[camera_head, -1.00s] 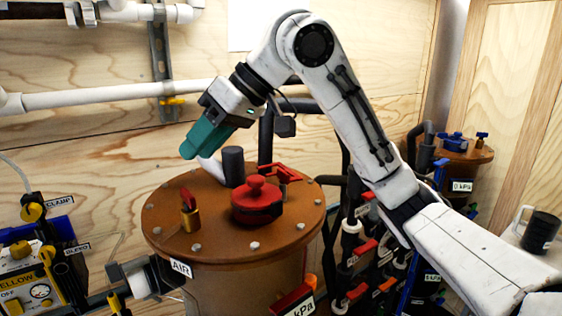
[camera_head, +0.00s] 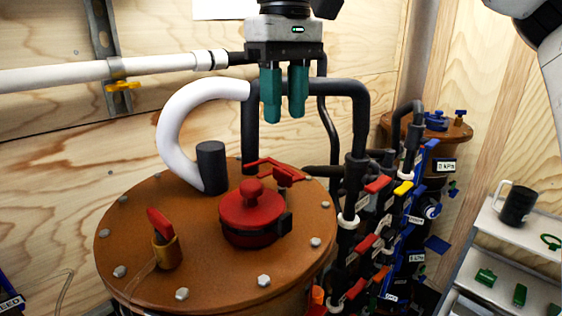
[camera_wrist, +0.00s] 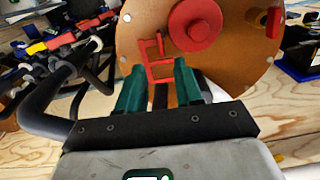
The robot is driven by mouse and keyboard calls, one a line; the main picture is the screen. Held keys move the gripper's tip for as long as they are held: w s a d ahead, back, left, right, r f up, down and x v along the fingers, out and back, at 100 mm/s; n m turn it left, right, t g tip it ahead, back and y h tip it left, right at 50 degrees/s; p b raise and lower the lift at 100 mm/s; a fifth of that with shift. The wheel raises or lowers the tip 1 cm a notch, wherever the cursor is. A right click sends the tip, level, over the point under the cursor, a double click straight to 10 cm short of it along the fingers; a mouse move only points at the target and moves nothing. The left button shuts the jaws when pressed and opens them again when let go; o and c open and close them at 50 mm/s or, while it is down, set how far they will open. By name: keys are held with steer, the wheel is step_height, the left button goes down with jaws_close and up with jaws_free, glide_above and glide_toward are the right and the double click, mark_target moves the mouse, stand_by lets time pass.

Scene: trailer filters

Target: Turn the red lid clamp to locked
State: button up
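The red lid clamp (camera_head: 277,171) is a thin red bracket at the back of the round brown tank lid (camera_head: 205,275), behind a red round cap (camera_head: 250,217). In the wrist view the clamp (camera_wrist: 158,62) shows as a red frame just beyond and between my fingertips, with the red cap (camera_wrist: 195,22) past it. My gripper (camera_head: 285,119) hangs above and behind the clamp, teal fingers pointing down. In the wrist view my gripper (camera_wrist: 157,75) has its fingers apart, with nothing held between them. The clamp's lower mount is partly hidden.
A white curved hose (camera_head: 172,125) and black pipes (camera_head: 359,120) rise behind the lid, close to my gripper. A brass valve with a red handle (camera_head: 162,230) stands front left on the lid. Valves with coloured handles (camera_head: 376,185) crowd the right side.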

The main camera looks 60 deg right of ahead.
mark_target(284, 172)
step_height(284, 172, down, 10)
stand_by(0.5)
jaws_close()
stand_by(1.3)
